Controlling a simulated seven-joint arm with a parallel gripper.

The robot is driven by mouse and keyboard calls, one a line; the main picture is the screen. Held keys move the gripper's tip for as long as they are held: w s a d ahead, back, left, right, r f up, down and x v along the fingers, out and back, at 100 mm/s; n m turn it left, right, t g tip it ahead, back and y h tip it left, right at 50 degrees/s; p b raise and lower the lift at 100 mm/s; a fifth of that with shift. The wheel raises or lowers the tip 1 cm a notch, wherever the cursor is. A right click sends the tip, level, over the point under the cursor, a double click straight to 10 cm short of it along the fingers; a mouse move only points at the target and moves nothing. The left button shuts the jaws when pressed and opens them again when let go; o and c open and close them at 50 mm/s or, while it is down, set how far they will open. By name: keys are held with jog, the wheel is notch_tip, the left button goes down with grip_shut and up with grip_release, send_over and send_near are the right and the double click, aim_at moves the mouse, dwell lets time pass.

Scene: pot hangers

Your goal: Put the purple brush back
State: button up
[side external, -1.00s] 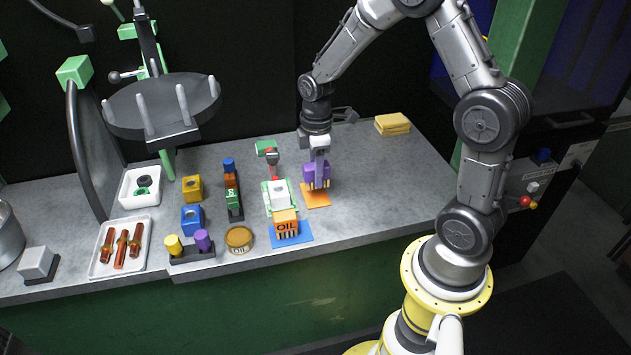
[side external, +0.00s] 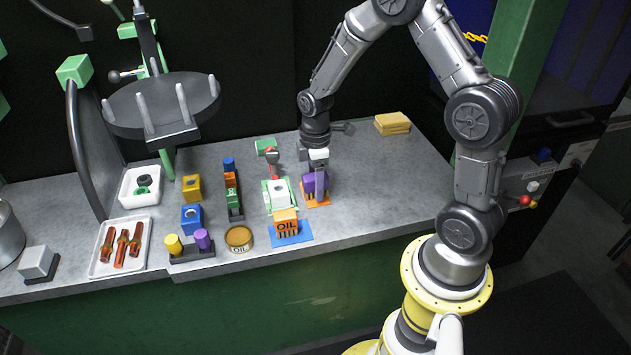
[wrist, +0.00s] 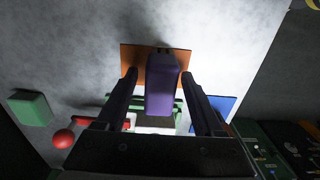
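The purple brush (side external: 315,187) sits at the orange pad (side external: 325,203) on the grey bench. In the wrist view the purple brush (wrist: 162,85) is a block over the orange pad (wrist: 183,62). My gripper (side external: 318,172) is low over the brush, and a finger hides part of it. In the wrist view my gripper (wrist: 159,74) has one finger on each side of the brush. A gap shows at the left finger, so it looks open. The brush's underside is hidden.
A white-green tray (side external: 279,195) stands just left. Yellow sponges (side external: 392,123) lie at the back right. The bench to the right is clear.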

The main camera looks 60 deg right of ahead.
notch_tip(320, 180, up, 12)
jog(key=s+a+r+m+t, duration=0.2)
jog(key=s+a+r+m, duration=0.2)
jog(key=s, duration=0.5)
jog(key=s+a+r+m+t, duration=0.3)
jog(key=s+a+r+m, duration=0.2)
jog(key=s, duration=0.4)
jog(key=shift+s+a+r+t, duration=0.15)
jog(key=shift+a+r+t, duration=0.25)
jog(key=shift+r, duration=0.3)
